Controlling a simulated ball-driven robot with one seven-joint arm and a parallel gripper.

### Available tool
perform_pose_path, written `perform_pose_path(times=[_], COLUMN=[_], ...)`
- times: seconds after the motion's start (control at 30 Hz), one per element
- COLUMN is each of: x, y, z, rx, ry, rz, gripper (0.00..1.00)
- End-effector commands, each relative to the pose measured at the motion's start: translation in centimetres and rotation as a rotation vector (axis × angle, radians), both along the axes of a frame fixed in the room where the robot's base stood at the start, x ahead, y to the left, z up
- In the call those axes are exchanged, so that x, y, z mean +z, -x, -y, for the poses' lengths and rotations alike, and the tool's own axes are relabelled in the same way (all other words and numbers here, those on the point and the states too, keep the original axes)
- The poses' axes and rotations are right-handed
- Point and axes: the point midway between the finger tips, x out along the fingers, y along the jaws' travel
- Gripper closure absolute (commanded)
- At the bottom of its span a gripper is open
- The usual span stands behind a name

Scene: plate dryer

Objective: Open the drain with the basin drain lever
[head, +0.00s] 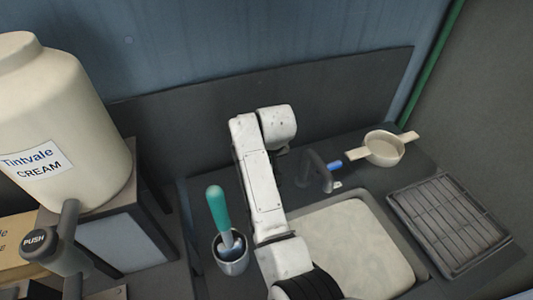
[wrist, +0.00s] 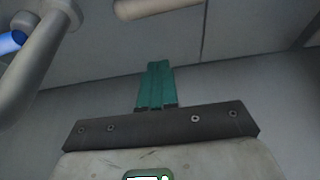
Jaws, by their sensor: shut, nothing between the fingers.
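The sink basin (head: 350,245) is in the head view, in front of a dark tap (head: 316,170). Its inside looks plain cream, and I cannot make out a drain opening. A short blue-ended lever (head: 334,166) sticks out to the right by the tap. A small pale piece (head: 337,184) sits just below it. I cannot tell which one is the drain lever. In the wrist view, my gripper (wrist: 156,72) has its teal fingers together and empty. The grey tap (wrist: 38,55) and blue end (wrist: 10,42) are to its left, apart from it. My arm hides the gripper in the head view.
A cup (head: 232,262) with a teal-handled brush (head: 218,208) stands left of my arm. A cream two-handled strainer or pan (head: 384,148) is right of the tap. A dark drying rack (head: 450,220) is at right. A large cream dispenser (head: 65,130) stands at left.

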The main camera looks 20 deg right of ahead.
Motion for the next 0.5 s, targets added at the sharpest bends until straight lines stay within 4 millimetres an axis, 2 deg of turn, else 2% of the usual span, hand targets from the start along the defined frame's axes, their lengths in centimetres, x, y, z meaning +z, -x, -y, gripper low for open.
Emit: perform_pose_path(times=[0.2, 0.5], x=[-2.6, -2.9], y=[-1.0, 2.2], z=[0.0, -0.1], rx=[0.0, 0.001], ry=[-0.001, -0.001], rz=[-0.002, 0.0], gripper=[1.0, 1.0])
